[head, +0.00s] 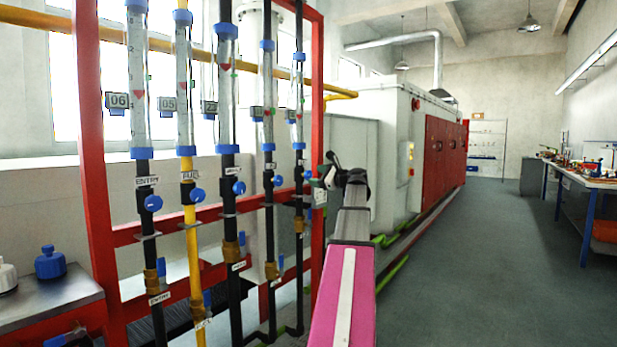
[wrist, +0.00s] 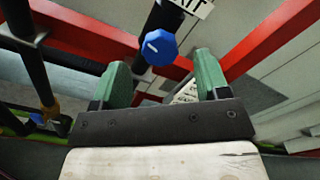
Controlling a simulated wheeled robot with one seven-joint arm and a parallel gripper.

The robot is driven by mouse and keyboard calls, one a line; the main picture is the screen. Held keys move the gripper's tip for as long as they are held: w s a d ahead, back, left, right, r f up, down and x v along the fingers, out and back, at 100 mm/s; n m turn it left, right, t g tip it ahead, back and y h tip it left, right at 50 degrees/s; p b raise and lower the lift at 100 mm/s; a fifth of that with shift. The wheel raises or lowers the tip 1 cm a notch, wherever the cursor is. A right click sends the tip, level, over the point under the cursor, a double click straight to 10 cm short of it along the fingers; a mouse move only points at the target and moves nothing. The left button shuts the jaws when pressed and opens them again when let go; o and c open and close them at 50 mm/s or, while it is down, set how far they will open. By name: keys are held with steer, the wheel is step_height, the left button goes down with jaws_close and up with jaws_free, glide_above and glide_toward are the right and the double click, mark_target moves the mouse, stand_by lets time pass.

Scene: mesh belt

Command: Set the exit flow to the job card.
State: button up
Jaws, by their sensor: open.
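The rightmost flow tube (head: 297,105) stands on a black pipe in the red frame; its float is too small to read. A blue knob (head: 308,174) on that pipe is beside my gripper (head: 325,172). In the wrist view the blue knob (wrist: 159,47) with a white pointer line sits ahead of and between the green fingertips of my gripper (wrist: 162,68). The fingers are open and appear apart from the knob. A partly cut-off label (wrist: 192,6) ending in "IT" is above it. I cannot make out a job card for certain.
Several other tubes, including ENTRY (head: 138,75) and FUEL (head: 184,85), stand to the left with their own blue knobs. The red frame post (head: 317,120) is close to my gripper. A workbench (head: 580,180) stands at the right; the floor (head: 470,270) between is clear.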

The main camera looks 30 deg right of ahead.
mark_target(310, 175)
steer(key=shift+x, duration=2.25)
steer(key=c, duration=0.9)
